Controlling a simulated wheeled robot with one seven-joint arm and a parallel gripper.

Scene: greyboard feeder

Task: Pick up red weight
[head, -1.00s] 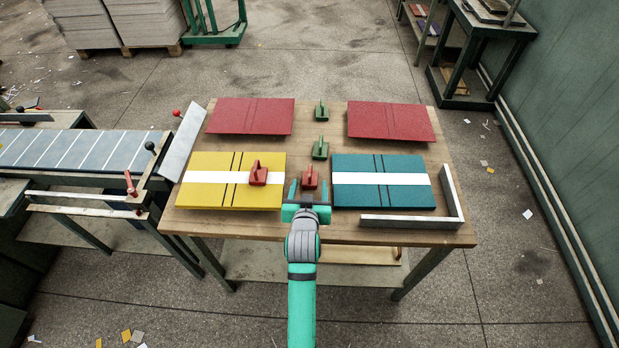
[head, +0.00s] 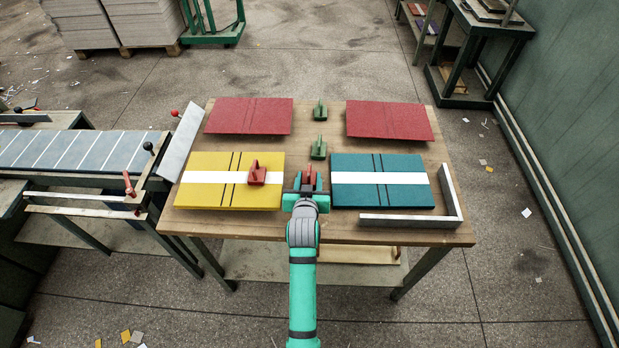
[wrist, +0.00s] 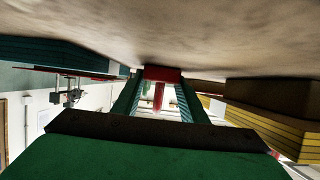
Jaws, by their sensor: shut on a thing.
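One red weight (head: 309,174) stands on the wooden table between the yellow stack (head: 205,195) and the teal stack (head: 380,196). My gripper (head: 307,186) is low over the table, shut on this weight's upright handle. In the wrist view the red weight (wrist: 162,75) shows at the fingers, its handle between them, and the picture is upside down. My gripper fingers (wrist: 157,98) stand on both sides of the handle. A second red weight (head: 257,173) sits on the right part of the yellow stack. My gripper partly hides the first weight's base in the head view.
Two green weights (head: 319,149) (head: 320,111) stand behind in the same gap. Dark red boards (head: 250,116) (head: 390,121) lie at the back. A metal angle frame (head: 452,192) borders the teal stack. A conveyor-like feeder (head: 75,150) adjoins on the left.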

